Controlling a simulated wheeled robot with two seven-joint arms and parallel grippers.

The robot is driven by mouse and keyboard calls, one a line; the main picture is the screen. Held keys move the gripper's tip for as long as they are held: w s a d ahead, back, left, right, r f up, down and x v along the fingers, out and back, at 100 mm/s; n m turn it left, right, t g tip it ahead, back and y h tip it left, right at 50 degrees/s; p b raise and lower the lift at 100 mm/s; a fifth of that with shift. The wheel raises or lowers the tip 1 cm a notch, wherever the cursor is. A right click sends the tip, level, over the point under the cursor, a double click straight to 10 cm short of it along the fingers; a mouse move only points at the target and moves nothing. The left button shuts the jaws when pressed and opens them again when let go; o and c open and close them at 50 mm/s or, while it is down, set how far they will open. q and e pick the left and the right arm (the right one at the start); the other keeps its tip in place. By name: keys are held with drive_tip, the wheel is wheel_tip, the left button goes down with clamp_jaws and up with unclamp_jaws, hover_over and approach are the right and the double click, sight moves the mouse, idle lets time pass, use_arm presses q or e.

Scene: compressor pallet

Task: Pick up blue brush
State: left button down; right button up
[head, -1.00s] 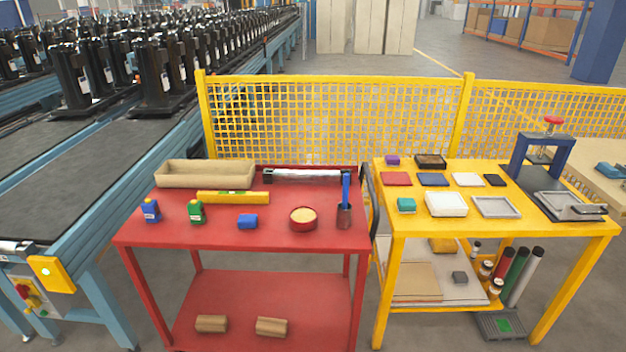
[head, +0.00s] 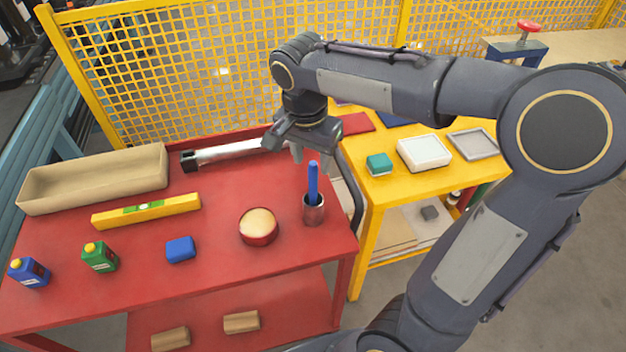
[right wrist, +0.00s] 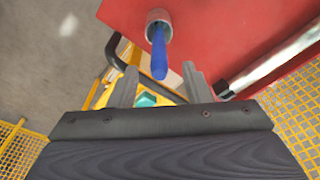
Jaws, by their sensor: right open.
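The blue brush (head: 312,183) stands upright in a small metal cup (head: 313,210) near the right edge of the red table. In the right wrist view the blue brush (right wrist: 159,52) sticks out of the cup (right wrist: 158,22) towards the camera. My right gripper (head: 312,156) is open above and just behind the brush, pointing down. In the right wrist view its fingers (right wrist: 158,85) lie on either side of the brush's free end, with nothing gripped. My left gripper is not in view.
The red table (head: 215,220) also holds a round tin (head: 259,227), a blue block (head: 180,250), a yellow level (head: 147,211), a beige tray (head: 30,195), two bottles and a metal tube (head: 225,153). A yellow table (head: 365,215) stands to the right. A yellow mesh fence (head: 200,75) runs behind.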

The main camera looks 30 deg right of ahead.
hover_over(313, 204)
drive_tip(key=f, duration=0.6)
drive_tip(key=shift+w+d+f, duration=0.25)
drive_tip(key=shift+w+f, duration=0.1)
clamp_jaws()
